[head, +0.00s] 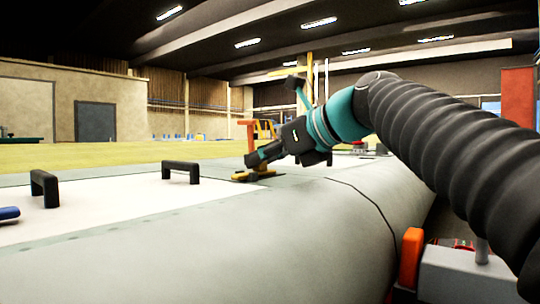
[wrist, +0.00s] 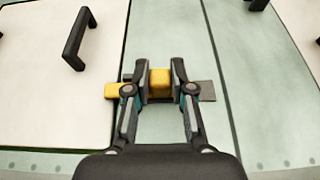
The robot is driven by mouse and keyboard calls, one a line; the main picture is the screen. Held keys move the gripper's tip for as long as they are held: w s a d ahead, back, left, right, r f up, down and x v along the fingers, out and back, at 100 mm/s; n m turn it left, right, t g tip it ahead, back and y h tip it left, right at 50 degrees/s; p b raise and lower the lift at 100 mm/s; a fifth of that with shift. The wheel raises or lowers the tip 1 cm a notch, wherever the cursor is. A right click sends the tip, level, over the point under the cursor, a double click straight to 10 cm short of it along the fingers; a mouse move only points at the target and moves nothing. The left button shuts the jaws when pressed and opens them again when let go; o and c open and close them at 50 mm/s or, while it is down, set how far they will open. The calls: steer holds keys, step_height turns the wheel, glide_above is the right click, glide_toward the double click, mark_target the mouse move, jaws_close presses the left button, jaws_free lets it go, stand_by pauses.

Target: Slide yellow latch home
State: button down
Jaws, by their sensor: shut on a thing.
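The yellow latch (wrist: 159,79) lies on the grey-green wing skin at the edge of a white panel (wrist: 50,120). In the wrist view a yellow block stands between my fingertips, with another yellow piece to the left beside the panel edge and a grey plate to the right. My gripper (wrist: 158,88) is shut on the yellow block, one finger on each side. In the head view my gripper (head: 252,160) reaches down to the latch (head: 250,175) from the right. The fingers hide part of the latch's base there.
Black handles (head: 181,171) (head: 44,187) stand up from the white panel, and a blue object (head: 9,213) lies at its left. One handle also shows in the wrist view (wrist: 77,38). A dark seam runs along the skin right of the latch. The skin around the latch is mostly bare.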

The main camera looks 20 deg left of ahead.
steer(key=shift+s+a, duration=0.3)
steer(key=shift+s, duration=0.45)
steer(key=c, duration=1)
jaws_free()
steer(key=shift+s+a, duration=0.15)
steer(key=shift+d+r, duration=0.2)
steer(key=shift+d, duration=0.4)
steer(key=v, duration=0.9)
steer(key=shift+s+d+r, duration=0.1)
steer(key=shift+s+d, duration=0.1)
steer(key=shift+d, duration=0.1)
steer(key=shift+s+d+r, duration=0.2)
steer(key=shift+s+d, duration=0.1)
steer(key=shift+d, duration=0.15)
